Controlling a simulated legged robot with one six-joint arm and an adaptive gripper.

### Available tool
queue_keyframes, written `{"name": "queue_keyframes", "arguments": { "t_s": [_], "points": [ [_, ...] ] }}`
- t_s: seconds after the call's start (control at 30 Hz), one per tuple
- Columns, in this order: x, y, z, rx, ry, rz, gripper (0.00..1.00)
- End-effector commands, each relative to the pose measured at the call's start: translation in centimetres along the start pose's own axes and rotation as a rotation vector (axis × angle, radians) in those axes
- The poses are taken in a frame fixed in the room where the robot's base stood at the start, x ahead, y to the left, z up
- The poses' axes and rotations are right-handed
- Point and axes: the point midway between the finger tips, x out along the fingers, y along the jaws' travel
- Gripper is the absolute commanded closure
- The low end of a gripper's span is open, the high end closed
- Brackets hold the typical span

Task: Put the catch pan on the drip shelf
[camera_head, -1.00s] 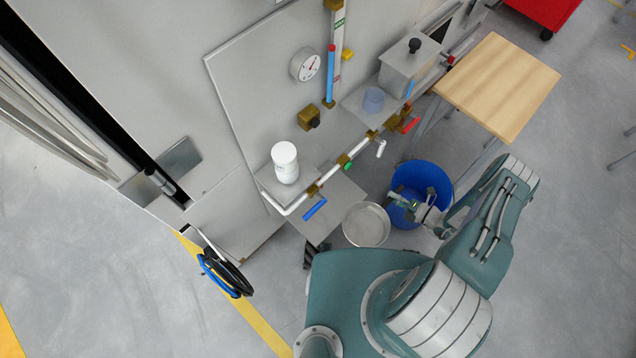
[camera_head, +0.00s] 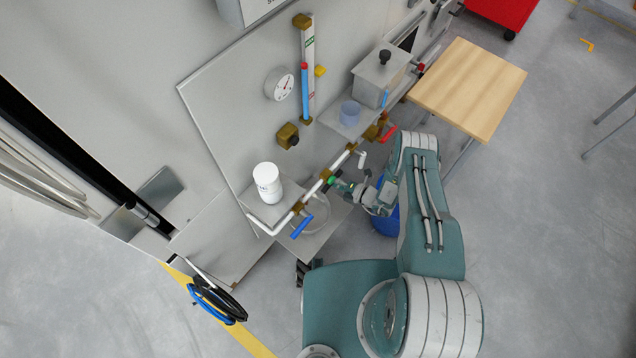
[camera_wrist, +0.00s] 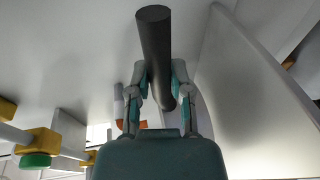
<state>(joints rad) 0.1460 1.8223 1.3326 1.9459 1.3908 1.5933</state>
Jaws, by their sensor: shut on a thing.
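The catch pan (camera_head: 316,216) is a round, pale grey pan, seen in the head view under the white pipe and partly hidden by it. My gripper (camera_head: 343,187) is beside the pan on its right, close to the pipe. In the wrist view my gripper (camera_wrist: 157,78) is shut on the pan's dark round handle (camera_wrist: 155,40); the pan's curved grey wall (camera_wrist: 255,90) fills the right. The drip shelf (camera_head: 318,243) appears to be the low grey plate below the pipe. The pan overlaps it in the head view; I cannot tell whether they touch.
The white pipe (camera_head: 265,226) with blue (camera_head: 302,227) and red (camera_head: 390,134) valve handles runs close above the pan. A white jar (camera_head: 267,182) stands on a small upper shelf. A blue bucket (camera_head: 384,222) is partly behind my arm. A wooden table (camera_head: 470,88) stands at right.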

Motion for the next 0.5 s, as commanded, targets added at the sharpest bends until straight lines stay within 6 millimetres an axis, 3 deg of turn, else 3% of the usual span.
{"name": "queue_keyframes", "arguments": {
  "t_s": [0.2,0.47,0.5],
  "points": [
    [0.4,-3.0,0.1,0.001,-0.001,-0.001,1.0],
    [0.5,-3.4,0.1,0.001,-0.001,-0.001,1.0],
    [0.4,-3.4,0.1,0.001,-0.001,-0.001,0.69]
  ]
}}
